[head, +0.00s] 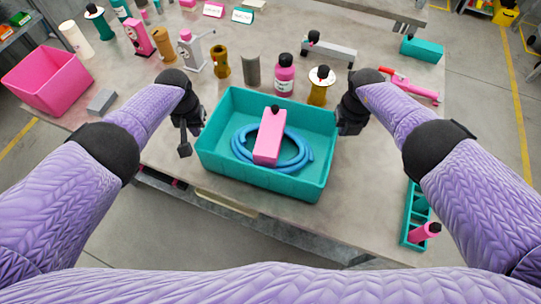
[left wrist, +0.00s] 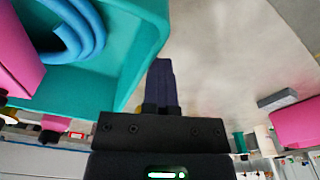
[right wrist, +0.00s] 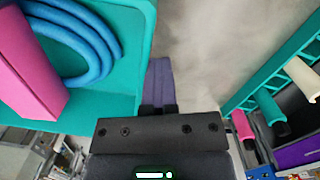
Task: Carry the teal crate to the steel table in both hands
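The teal crate (head: 214,166) rests on the grey tabletop (head: 240,215) near its front edge. It holds a coiled blue hose (head: 300,157) and a pink box with a dark knob (head: 268,140). My left gripper (head: 188,136) is beside the crate's left wall, and my right gripper (head: 350,124) is beside its right wall. Each wrist view shows a dark finger close to the crate wall, in the left wrist view (left wrist: 160,85) and in the right wrist view (right wrist: 158,82). I cannot tell whether they touch it, or how far the fingers are apart.
A pink bin (head: 50,82) and a grey block (head: 101,101) lie left. Bottles and pump parts stand behind the crate, including a pink bottle (head: 284,78). A teal divided tray (head: 412,215) lies at the right edge. Another grey surface (head: 385,10) shows at the back right.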

